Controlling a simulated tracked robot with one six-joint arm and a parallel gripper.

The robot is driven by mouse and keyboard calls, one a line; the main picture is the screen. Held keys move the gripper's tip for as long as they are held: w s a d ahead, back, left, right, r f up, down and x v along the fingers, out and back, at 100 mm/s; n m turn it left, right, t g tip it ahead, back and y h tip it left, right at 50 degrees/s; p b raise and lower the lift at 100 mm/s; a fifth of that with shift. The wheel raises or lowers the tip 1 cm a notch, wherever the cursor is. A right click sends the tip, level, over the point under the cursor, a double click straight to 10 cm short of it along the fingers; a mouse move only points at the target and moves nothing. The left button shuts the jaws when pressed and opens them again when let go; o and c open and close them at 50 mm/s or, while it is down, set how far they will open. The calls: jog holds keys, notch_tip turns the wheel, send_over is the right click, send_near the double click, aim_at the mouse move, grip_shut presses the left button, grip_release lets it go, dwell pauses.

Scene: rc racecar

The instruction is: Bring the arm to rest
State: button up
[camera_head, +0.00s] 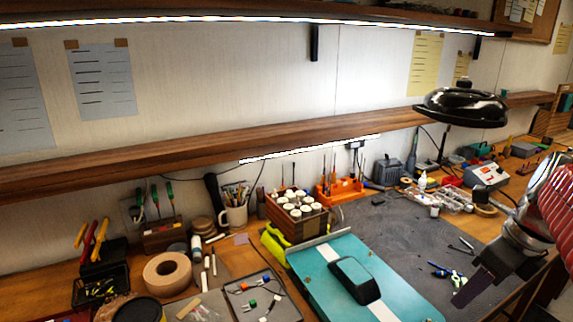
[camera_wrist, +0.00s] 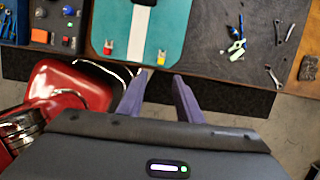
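My arm shows at the right edge of the head view, with a red ribbed sleeve and a dark wrist. My gripper (camera_head: 474,287) points down and left near the front right of the bench, to the right of the teal car body (camera_head: 391,291). In the wrist view my gripper (camera_wrist: 160,76) has its two purple fingers apart with nothing between them. The gap lies over the bench's front edge, just in front of the teal body (camera_wrist: 171,40) with its white stripe. The body rests on the bench, apart from the fingers.
A grey mat (camera_head: 385,215) holds small tools near the gripper. A black lamp head (camera_head: 460,106) hangs above the bench at right. A red glossy seat (camera_wrist: 68,85) stands below the bench edge. A wooden shelf (camera_head: 200,155) runs along the wall.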

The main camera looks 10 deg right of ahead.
jog(key=s+a+f+n+t, duration=0.1)
jog(key=a+f+n, duration=0.1)
jog(key=a+n, duration=0.9)
jog(key=s+a+f+n+t+h, duration=0.1)
jog(key=s+a+f+n+t, duration=0.1)
jog(key=a+n, duration=1)
jog(key=shift+f+n, duration=0.4)
jog(key=shift+n, duration=3.9)
jog(key=shift+w+a, duration=0.1)
